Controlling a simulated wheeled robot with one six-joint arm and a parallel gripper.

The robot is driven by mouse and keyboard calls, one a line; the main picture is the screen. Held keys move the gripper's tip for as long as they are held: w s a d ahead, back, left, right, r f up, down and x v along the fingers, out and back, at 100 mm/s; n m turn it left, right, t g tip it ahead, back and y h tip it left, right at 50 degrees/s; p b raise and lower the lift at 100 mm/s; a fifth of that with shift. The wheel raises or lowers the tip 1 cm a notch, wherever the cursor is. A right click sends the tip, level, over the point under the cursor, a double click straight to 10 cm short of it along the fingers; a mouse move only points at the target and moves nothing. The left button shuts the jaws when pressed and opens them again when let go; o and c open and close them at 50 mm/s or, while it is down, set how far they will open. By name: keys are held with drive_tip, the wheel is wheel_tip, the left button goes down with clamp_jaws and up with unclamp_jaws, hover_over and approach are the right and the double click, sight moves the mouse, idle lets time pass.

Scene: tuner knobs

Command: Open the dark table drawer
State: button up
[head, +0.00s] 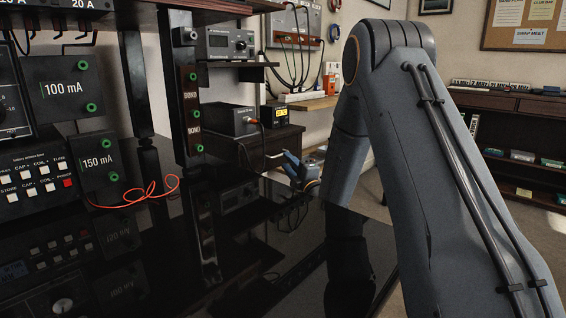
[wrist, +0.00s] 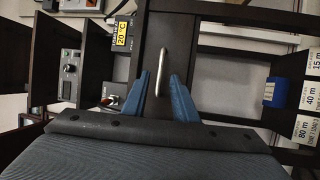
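The dark drawer front (wrist: 183,58) fills the upper middle of the wrist view, with a silver bar handle (wrist: 160,62) on it. My gripper (wrist: 160,78) is open, its blue fingers apart on both sides of the handle's lower part in the picture. Gaps show between the handle and each finger; I cannot tell the exact depth between them. In the head view the dark drawer (head: 285,140) is under the small instruments, and my gripper (head: 286,158) is beside its front. The drawer looks shut. My forearm hides part of the area to the right.
A glossy black tabletop (head: 250,270) reaches below my arm, with a red wire (head: 140,193) on it. Tall instrument panels (head: 75,90) stand at left. A blue box (wrist: 275,92) and labelled parts sit on shelves in the wrist view. Open floor (head: 480,220) lies right.

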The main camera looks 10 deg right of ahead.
sight(283, 158)
drive_tip(key=b+x, duration=0.1)
drive_tip(key=x, duration=0.3)
drive_tip(key=shift+w+a, duration=0.1)
drive_tip(key=shift+w, duration=0.25)
clamp_jaws()
idle(1.2)
